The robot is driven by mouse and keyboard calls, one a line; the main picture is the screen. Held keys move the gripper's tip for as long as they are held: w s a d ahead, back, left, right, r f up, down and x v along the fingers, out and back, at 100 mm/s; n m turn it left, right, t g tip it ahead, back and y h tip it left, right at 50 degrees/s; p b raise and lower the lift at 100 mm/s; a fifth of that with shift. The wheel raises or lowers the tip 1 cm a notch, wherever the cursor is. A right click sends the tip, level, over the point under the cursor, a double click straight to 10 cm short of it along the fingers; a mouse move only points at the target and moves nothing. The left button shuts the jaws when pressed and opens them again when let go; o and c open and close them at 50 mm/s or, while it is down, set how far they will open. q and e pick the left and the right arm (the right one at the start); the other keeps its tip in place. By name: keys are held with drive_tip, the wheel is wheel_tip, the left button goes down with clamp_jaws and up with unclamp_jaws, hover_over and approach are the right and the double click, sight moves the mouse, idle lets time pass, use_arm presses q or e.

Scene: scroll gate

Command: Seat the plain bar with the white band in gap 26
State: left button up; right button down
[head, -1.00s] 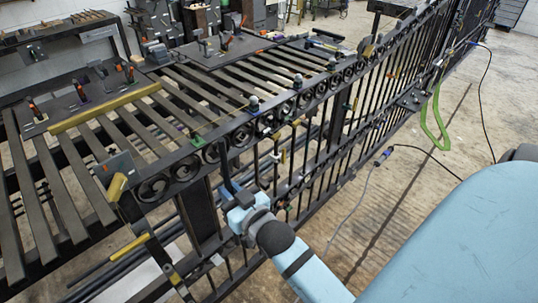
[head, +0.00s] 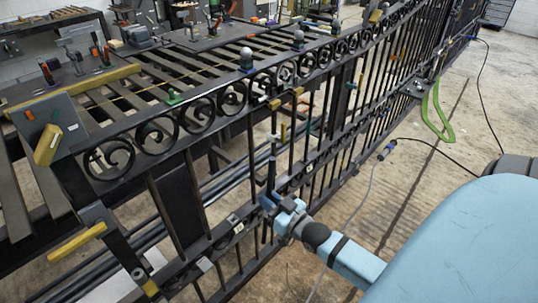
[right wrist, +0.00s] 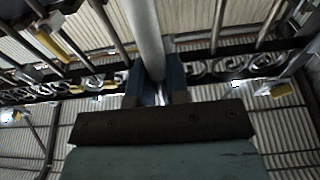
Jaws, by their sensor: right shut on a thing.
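My right gripper (head: 272,203) is at the front of the gate, low beside its vertical bars. In the right wrist view its blue jaws (right wrist: 161,88) are shut around a plain, smooth, pale grey bar (right wrist: 146,38). In the head view this bar (head: 271,176) looks dark and upright. I cannot make out a white band on it. The dark gate (head: 215,106) has a row of scrolls along its top and a lower rail. Wide spaces between bars show at its left part, but I cannot tell which gap is 26. My left gripper is not in view.
Yellow-handled clamps (head: 76,243) stick out at the gate's left end. A slatted bench (head: 150,88) with tools stands behind the gate. The concrete floor in front is fairly clear.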

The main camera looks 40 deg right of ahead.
use_arm(q)
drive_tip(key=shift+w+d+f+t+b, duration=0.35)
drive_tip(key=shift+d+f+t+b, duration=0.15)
drive_tip(key=shift+b, duration=2.3)
use_arm(e)
drive_tip(key=w+a, duration=0.1)
drive_tip(key=w, duration=1.5)
drive_tip(key=shift+f, duration=0.4)
use_arm(q)
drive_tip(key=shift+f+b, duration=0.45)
drive_tip(key=shift+b, duration=0.05)
use_arm(e)
drive_tip(key=shift+f, duration=1.05)
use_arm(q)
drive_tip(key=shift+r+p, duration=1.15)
use_arm(e)
drive_tip(key=shift+w+a+g, duration=0.15)
drive_tip(key=shift+w+g, duration=0.25)
drive_tip(key=shift+w, duration=0.75)
drive_tip(key=shift+f, duration=0.1)
